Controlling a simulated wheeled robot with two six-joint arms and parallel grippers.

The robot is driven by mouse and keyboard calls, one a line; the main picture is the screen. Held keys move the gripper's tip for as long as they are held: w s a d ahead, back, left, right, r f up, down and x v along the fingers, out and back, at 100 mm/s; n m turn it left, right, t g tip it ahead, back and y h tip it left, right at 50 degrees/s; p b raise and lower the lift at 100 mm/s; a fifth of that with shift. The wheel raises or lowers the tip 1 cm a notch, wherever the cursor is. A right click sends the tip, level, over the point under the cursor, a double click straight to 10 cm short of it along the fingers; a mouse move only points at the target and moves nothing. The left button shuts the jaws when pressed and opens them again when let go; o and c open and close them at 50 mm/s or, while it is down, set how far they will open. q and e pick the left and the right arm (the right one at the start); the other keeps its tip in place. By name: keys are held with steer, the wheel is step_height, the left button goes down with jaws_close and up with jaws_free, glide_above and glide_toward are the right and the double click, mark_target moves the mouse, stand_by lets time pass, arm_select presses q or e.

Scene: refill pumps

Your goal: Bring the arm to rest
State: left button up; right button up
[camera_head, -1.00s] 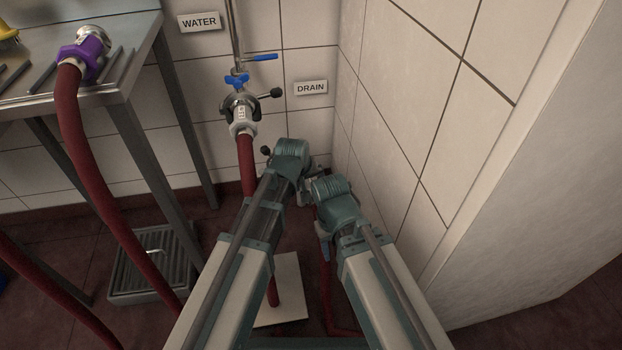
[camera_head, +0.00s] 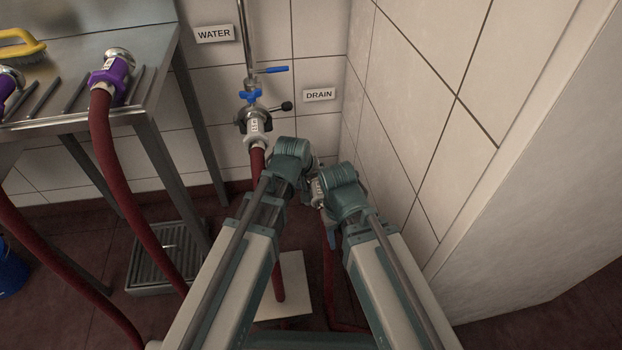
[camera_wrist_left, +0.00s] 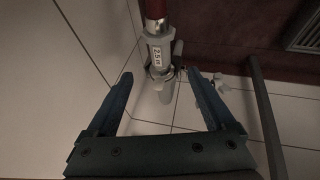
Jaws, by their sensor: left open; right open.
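My left gripper is open and empty in the left wrist view (camera_wrist_left: 158,80), its two blue fingers apart. Beyond them a pale labelled coupling (camera_wrist_left: 157,50) on a red hose shows, apart from the fingers as far as I can tell. In the head view the left wrist covers its own fingers. My right arm's wrist (camera_head: 343,188) sits lower and to the right of the left one, close to it; its jaws are mostly hidden. A silver coupling shows in the gap beside it, with a red hose (camera_head: 331,262) hanging below; whether they touch is unclear.
The water outlet (camera_head: 250,118) with blue handles has a red hose coupled to it. A DRAIN sign (camera_head: 319,95) is on the tiled wall. The steel table (camera_head: 130,119) at left holds a purple coupling (camera_head: 112,78) and a yellow brush (camera_head: 22,46). A wall corner stands close at right.

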arm_select(q)
steer(key=s+a+f+m+g+y, duration=0.2)
steer(key=s+a+m+g, duration=0.15)
steer(key=s+a, duration=1)
steer(key=s+d+m+g+y, duration=0.1)
steer(key=s+d+m+g, duration=0.2)
steer(key=d, duration=0.7)
step_height(320, 180, up, 38)
steer(key=t+p, duration=0.1)
steer(key=p, duration=3.7)
steer(key=shift+s+r+p, duration=0.25)
steer(key=shift+s+p, duration=0.05)
steer(key=shift+s, duration=0.1)
steer(key=shift+a+t, duration=0.15)
steer(key=shift+t, duration=0.1)
